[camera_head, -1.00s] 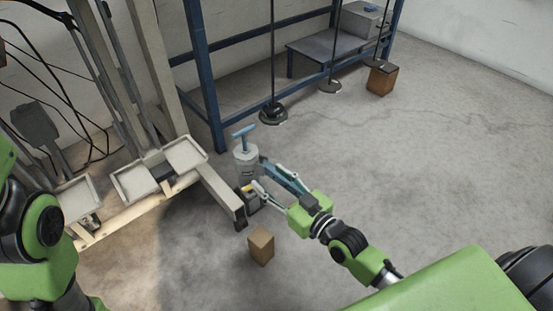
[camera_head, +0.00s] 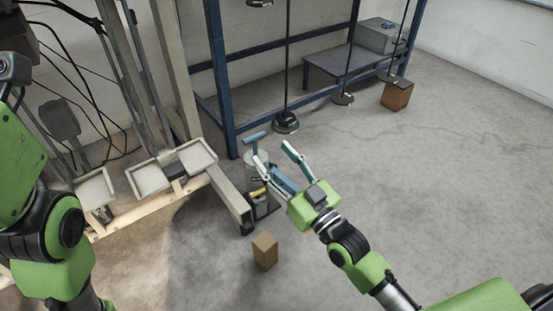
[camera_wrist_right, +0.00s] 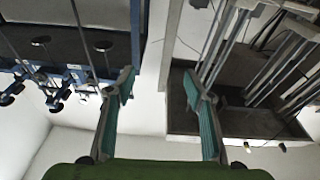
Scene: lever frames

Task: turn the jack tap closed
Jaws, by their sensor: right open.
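The jack (camera_head: 256,160) is a small grey upright body on the floor with a blue T-shaped handle (camera_head: 254,137) on top and a small yellow piece (camera_head: 258,192) low on its side. I cannot tell which part is the tap. My right gripper (camera_head: 271,151) is open just right of the jack. Its left finger overlaps the jack body in the head view, so part of the jack is hidden; contact is unclear. In the right wrist view, both fingers of the right gripper (camera_wrist_right: 165,83) stand wide apart, nothing between them. My left gripper is out of view.
A beam (camera_head: 231,200) with pale trays ends at the jack's left. A wooden block (camera_head: 265,251) stands on the floor in front. A blue frame (camera_head: 222,90) with hanging rods is behind. The floor to the right is open.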

